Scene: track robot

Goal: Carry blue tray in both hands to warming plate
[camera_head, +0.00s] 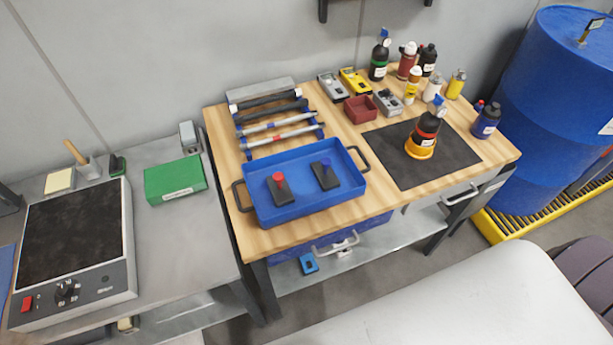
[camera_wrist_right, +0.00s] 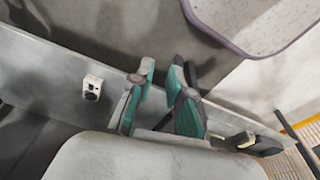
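The blue tray (camera_head: 330,206) sits on the wooden bench, with a black handle at its left and right ends. Two small dark blocks lie in it, one with a red knob (camera_head: 279,182) and one with a blue knob (camera_head: 325,168). The warming plate (camera_head: 125,254), with a dark top and a front panel with a red switch and a dial, stands on the grey bench at the left. My right gripper (camera_wrist_right: 162,80) shows in the right wrist view with its teal-padded fingers apart and nothing between them. Neither gripper shows in the head view.
A green box (camera_head: 175,180) stands between the plate and the tray. A tool rack (camera_head: 262,90) is behind the tray. A black mat (camera_head: 455,160) with an orange-based bottle and several bottles are to the right. A blue drum (camera_head: 545,110) stands at the far right.

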